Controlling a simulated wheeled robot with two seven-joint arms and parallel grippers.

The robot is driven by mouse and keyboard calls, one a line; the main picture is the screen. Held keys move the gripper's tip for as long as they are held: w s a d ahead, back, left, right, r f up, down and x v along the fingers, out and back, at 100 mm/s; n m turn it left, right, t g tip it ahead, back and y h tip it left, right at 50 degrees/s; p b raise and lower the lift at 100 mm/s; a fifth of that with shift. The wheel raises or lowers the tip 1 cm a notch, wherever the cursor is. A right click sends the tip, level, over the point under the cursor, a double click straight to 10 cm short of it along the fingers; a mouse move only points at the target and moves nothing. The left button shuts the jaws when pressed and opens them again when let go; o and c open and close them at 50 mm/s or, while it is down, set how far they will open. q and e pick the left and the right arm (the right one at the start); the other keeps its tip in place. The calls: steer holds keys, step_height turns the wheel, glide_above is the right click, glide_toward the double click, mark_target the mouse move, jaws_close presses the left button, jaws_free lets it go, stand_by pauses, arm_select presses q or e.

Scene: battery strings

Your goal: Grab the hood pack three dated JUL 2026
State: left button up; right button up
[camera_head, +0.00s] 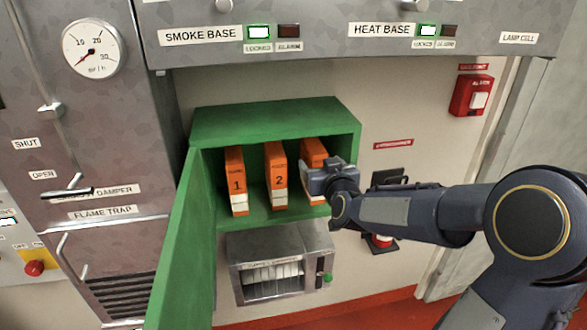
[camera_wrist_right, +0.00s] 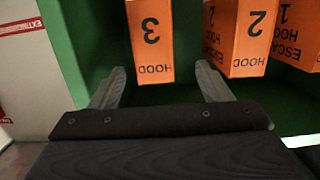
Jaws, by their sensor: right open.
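Hood pack three is an orange box marked "3 HOOD" (camera_wrist_right: 150,42), seen upside down in the right wrist view. In the head view its upper part (camera_head: 313,149) shows behind my right gripper, in the right part of the green cabinet (camera_head: 275,118). Its date label is hidden or unreadable. My right gripper (camera_wrist_right: 160,85) is open, with one finger to each side of pack three and the fingertips near its lower picture edge. I cannot tell whether they touch it. Packs 1 (camera_head: 236,178) and 2 (camera_head: 276,172) stand upright to its left in the head view. My left gripper is not in view.
The green cabinet door (camera_head: 180,250) hangs open at the left. A metal dispenser box (camera_head: 270,270) is below the cabinet. A red alarm box (camera_head: 471,95) is on the wall at right. In the wrist view, the cabinet wall (camera_wrist_right: 62,45) is close beside the left finger.

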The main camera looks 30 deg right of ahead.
mark_target(315, 151)
steer(key=shift+x, duration=0.85)
steer(key=x, duration=0.1)
steer(key=p+x, duration=0.1)
steer(key=x, duration=0.2)
steer(key=shift+w+d+r, duration=0.3)
steer(key=shift+d+r, duration=0.05)
steer(key=shift+w+d+f, duration=0.1)
steer(key=shift+w, duration=0.4)
jaws_close()
